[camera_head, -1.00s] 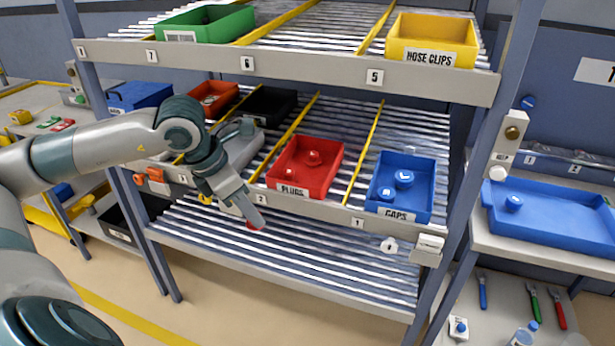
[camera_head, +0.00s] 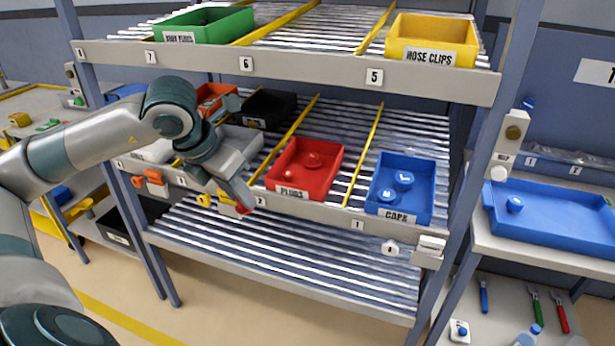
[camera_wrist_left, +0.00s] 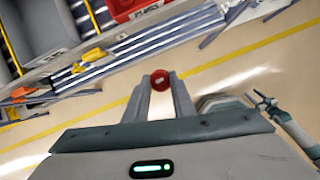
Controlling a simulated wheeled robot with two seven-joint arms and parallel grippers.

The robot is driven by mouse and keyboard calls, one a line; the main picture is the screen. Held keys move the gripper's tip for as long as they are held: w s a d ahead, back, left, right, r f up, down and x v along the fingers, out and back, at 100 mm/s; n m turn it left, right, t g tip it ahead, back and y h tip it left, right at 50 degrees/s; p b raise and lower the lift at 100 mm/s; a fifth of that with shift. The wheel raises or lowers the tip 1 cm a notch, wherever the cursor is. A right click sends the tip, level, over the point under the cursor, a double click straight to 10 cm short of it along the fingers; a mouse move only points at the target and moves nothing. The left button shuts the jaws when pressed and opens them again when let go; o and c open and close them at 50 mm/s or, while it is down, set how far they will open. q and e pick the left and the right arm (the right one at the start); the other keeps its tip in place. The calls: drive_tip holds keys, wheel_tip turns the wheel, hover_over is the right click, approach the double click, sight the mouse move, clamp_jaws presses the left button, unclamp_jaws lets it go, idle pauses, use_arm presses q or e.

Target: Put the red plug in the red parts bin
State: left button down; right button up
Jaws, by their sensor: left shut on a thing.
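My left gripper (camera_wrist_left: 160,84) is shut on the red plug (camera_wrist_left: 159,79), which shows between its fingertips in the left wrist view. In the head view the left gripper (camera_head: 240,204) is in front of the middle shelf's front edge, left of and slightly below the red parts bin (camera_head: 317,179); a bit of red shows at its tip. The red bin is labelled PLUGS and holds some red plugs. Its corner also shows at the top of the left wrist view (camera_wrist_left: 125,8). In the left wrist view, another arm with a gripper (camera_wrist_left: 262,100) shows at the right; its jaws are too small to judge.
A blue bin labelled CAPS (camera_head: 400,197) stands right of the red bin, past a yellow divider. A grey bin (camera_head: 240,142) and a black bin (camera_head: 268,108) stand to its left. The upper shelf's front rail (camera_head: 290,66) runs above. The lower roller shelf (camera_head: 300,255) is empty.

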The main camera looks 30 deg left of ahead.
use_arm(q)
drive_tip(key=shift+w+f+t+b, duration=0.4)
drive_tip(key=shift+w+f, duration=0.1)
drive_tip(key=shift+w, duration=0.1)
drive_tip(key=w+f+p, duration=0.1)
drive_tip(key=w+p, duration=0.1)
drive_tip(key=w, duration=0.4)
drive_tip(key=w+f+t+p, duration=0.1)
drive_tip(key=w+p, duration=0.2)
drive_tip(key=w, duration=0.4)
drive_tip(key=w+f+t+p, duration=0.1)
drive_tip(key=w+p, duration=0.2)
drive_tip(key=w, duration=0.4)
drive_tip(key=shift+d+f, duration=0.25)
drive_tip(key=shift+f, duration=0.05)
use_arm(e)
drive_tip(key=s+d+f+g, duration=0.2)
drive_tip(key=s+d, duration=0.1)
drive_tip(key=s, duration=0.6)
drive_tip(key=s+d+f+g+h, duration=0.1)
drive_tip(key=s+d+g, duration=0.2)
drive_tip(key=s, duration=0.7)
drive_tip(key=shift+s+d+f, duration=0.2)
drive_tip(key=shift+d+f, duration=0.2)
drive_tip(key=shift+d, duration=0.2)
use_arm(q)
drive_tip(key=shift+f, duration=0.15)
